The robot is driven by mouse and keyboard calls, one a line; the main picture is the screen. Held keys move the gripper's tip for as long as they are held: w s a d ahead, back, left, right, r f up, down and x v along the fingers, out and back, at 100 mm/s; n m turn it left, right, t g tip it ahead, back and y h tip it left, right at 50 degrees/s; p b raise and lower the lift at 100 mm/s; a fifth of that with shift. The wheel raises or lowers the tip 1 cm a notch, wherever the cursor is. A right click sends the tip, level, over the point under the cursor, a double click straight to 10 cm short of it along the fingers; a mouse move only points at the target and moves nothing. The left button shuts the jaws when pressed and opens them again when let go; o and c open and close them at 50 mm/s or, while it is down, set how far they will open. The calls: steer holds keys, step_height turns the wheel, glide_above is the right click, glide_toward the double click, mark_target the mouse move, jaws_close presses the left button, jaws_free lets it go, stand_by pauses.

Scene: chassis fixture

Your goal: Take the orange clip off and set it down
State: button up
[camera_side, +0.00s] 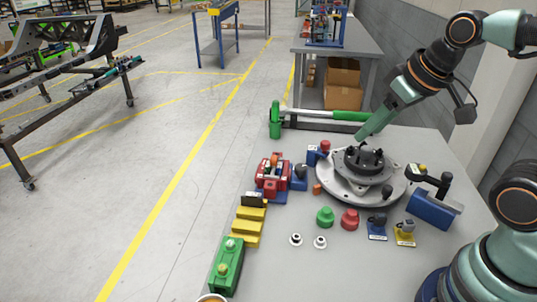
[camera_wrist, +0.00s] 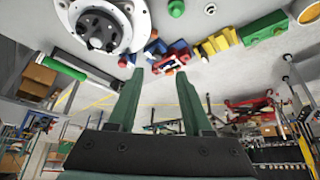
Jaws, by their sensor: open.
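A small orange piece (camera_side: 317,188) lies on the grey table by the left rim of the round metal plate. Another orange part (camera_side: 274,159) stands at the top of the red fixture (camera_side: 268,178); I cannot tell which is the clip. The red fixture also shows in the wrist view (camera_wrist: 166,64), beyond my fingers. My gripper (camera_side: 361,137) hangs at the back edge of the round plate, apart from both orange pieces. In the wrist view my gripper (camera_wrist: 158,85) has its two green fingers wide apart, with nothing between them.
The round metal plate (camera_side: 335,193) carries a dark hub (camera_side: 364,158). Yellow blocks (camera_side: 245,240) and a green block (camera_side: 228,264) line the table's left edge. Green and red knobs (camera_side: 349,219) stand in front of the plate. A green-ended bar (camera_side: 348,116) lies behind.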

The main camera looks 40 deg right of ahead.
steer(key=shift+c, duration=1)
steer(key=m+g, duration=0.6)
steer(key=m, duration=0.3)
glide_above(274, 158)
step_height(274, 158, down, 10)
steer(key=shift+w+f, duration=0.1)
steer(key=shift+f, duration=3.95)
steer(key=shift+c, duration=0.3)
